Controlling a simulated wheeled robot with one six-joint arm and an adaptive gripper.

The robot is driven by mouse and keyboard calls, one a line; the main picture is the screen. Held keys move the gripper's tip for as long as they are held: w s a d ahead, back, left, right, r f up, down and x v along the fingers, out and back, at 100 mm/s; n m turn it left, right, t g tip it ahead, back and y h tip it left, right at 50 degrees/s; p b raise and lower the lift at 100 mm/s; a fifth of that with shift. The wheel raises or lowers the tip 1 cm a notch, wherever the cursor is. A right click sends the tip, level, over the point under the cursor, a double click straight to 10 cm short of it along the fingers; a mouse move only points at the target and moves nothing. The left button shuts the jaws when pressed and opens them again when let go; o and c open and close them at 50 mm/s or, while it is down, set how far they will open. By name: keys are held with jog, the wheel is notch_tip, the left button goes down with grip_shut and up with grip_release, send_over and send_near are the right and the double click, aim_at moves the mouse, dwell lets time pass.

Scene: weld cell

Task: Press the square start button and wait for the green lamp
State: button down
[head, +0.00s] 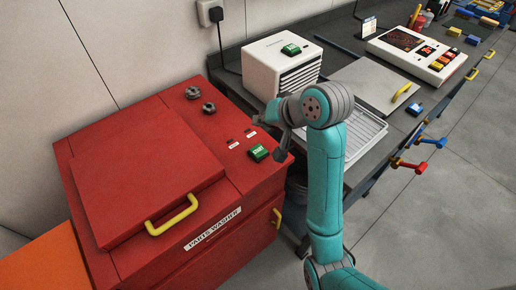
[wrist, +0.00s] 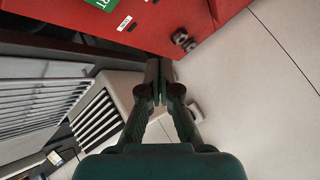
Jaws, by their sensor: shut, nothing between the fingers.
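A green button (head: 258,152) marked START sits on the red parts washer (head: 222,170), near its right edge. Its green face also shows at the top of the wrist view (wrist: 104,4). Two small labelled dark spots (head: 233,144) lie beside it; I cannot tell whether they are lamps, and no lit green lamp is clear. Another green button (head: 290,49) is on top of the white vented box (head: 283,68). My gripper (wrist: 157,84) is shut and empty, apart from the washer's button. In the head view my arm's wrist partly hides it.
Two dark knobs (head: 201,99) stand on the washer's back edge. A yellow handle (head: 172,215) is on its lid. A wire rack tray (head: 362,135), a grey lid with a yellow handle (head: 402,92), a blue button (head: 415,109) and a white control panel (head: 418,52) occupy the bench.

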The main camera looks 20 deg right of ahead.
aim_at(260, 151)
jog(key=shift+f, duration=0.1)
jog(key=shift+f, duration=4.3)
jog(key=shift+f, duration=0.2)
jog(key=shift+f, duration=0.2)
